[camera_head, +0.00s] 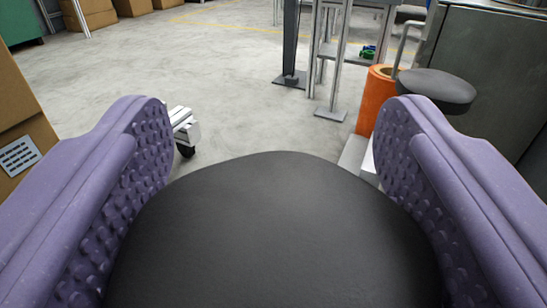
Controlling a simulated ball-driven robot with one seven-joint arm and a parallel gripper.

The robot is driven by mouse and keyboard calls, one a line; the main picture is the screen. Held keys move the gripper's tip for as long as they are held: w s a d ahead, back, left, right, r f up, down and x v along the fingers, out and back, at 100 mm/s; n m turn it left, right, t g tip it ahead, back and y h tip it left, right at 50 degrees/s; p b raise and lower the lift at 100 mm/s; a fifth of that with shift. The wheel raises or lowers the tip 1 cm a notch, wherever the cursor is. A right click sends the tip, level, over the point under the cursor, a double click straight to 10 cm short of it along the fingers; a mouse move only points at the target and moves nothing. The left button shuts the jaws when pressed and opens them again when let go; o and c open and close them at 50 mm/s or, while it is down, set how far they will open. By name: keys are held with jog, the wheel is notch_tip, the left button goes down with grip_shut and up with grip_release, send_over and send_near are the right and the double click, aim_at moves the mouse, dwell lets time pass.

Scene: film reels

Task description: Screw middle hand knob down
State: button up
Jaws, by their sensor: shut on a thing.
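My gripper (276,135) shows as two purple, studded fingers at the left and right of the view. It is shut on a large black knob (275,235), which fills the lower middle between the fingers. The knob has a smooth, rounded top, and its underside and anything it screws onto are hidden. A second black knob (437,88) with a flat, round top is beyond the right finger, apart from it. The view does not show which of the knobs is the middle one.
An orange cylinder (376,100) stands beside the second knob, near a grey metal cabinet (490,65). Metal frame legs (333,60) stand behind. Cardboard boxes (18,110) are at the left. A wheeled metal foot (184,130) shows past the left finger. The grey floor (190,65) is mostly clear.

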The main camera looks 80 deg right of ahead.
jog(key=shift+s+r+m+g, duration=0.1)
jog(key=shift+r+m+g, duration=0.05)
jog(key=shift+m+g, duration=0.8)
jog(key=shift+r+m+g, duration=0.1)
jog(key=shift+m+g, duration=0.45)
jog(key=shift+g, duration=0.7)
jog(key=shift+d, duration=0.1)
jog(key=o, duration=1)
jog(key=shift+c, duration=0.2)
jog(key=shift+s, duration=0.1)
jog(key=a+p, duration=0.1)
jog(key=a, duration=0.7)
jog(key=shift+w+p, duration=0.25)
jog(key=shift+p, duration=0.15)
jog(key=shift+f, duration=0.1)
